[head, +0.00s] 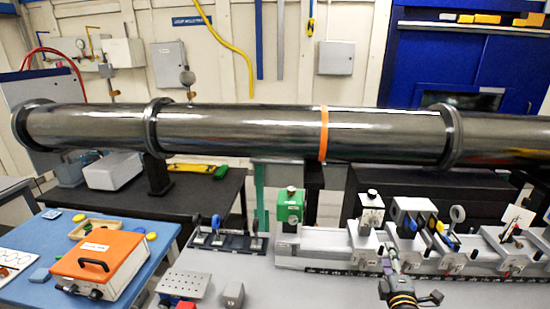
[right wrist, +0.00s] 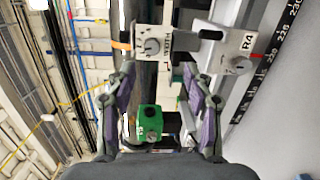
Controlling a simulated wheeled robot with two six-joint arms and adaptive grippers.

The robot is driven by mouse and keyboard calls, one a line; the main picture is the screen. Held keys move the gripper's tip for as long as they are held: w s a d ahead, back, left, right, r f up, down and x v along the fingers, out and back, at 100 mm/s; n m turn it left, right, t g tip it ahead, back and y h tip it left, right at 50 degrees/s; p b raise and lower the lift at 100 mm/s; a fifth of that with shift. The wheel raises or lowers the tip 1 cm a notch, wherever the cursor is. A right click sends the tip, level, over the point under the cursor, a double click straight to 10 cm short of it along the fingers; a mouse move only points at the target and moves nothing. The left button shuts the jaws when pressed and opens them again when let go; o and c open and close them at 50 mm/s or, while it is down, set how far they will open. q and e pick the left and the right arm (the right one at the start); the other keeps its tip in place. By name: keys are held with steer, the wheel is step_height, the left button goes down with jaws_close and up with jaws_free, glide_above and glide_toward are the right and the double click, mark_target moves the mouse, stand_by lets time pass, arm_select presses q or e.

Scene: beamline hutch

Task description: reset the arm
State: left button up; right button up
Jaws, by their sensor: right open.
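My right gripper (head: 392,262) reaches in from the bottom right, in front of the white optical rail. In the right wrist view its two purple-padded fingers (right wrist: 160,80) stand apart with nothing held between them. Beyond them a grey-white module with a dial knob (right wrist: 152,46) and a green block with a black knob (right wrist: 150,122) show. Whether the fingertips touch the module is hard to tell. My left gripper is not in view.
The rail (head: 320,262) carries several modules, with a green box (head: 289,206) at its left end. A large steel pipe (head: 240,130) crosses behind. An orange case (head: 100,262) sits on a blue table (head: 40,236). Loose metal blocks lie at the front; the bench front right looks clear.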

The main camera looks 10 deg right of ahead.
steer(key=s+a+f+m+g+y, duration=0.2)
steer(key=s+a+f+m+g, duration=0.25)
steer(key=s, duration=0.35)
steer(key=s+a+f+m+g+y, duration=0.1)
steer(key=s+a+f+m+g, duration=0.3)
steer(key=s, duration=0.3)
steer(key=s+a+f+m+g+y, duration=0.2)
steer(key=s+a+f+m+g, duration=0.15)
steer(key=s+a+m, duration=0.35)
steer(key=s+d+f+n+g+b, duration=0.1)
steer(key=s+f, duration=0.1)
steer(key=f, duration=1.2)
steer(key=s+d+f+g+b, duration=0.1)
steer(key=s+d+f+b, duration=0.1)
steer(key=f, duration=1.3)
steer(key=s+d+f+g+b, duration=0.1)
steer(key=s+f, duration=1.6)
steer(key=s, duration=0.1)
steer(key=shift+s, duration=0.15)
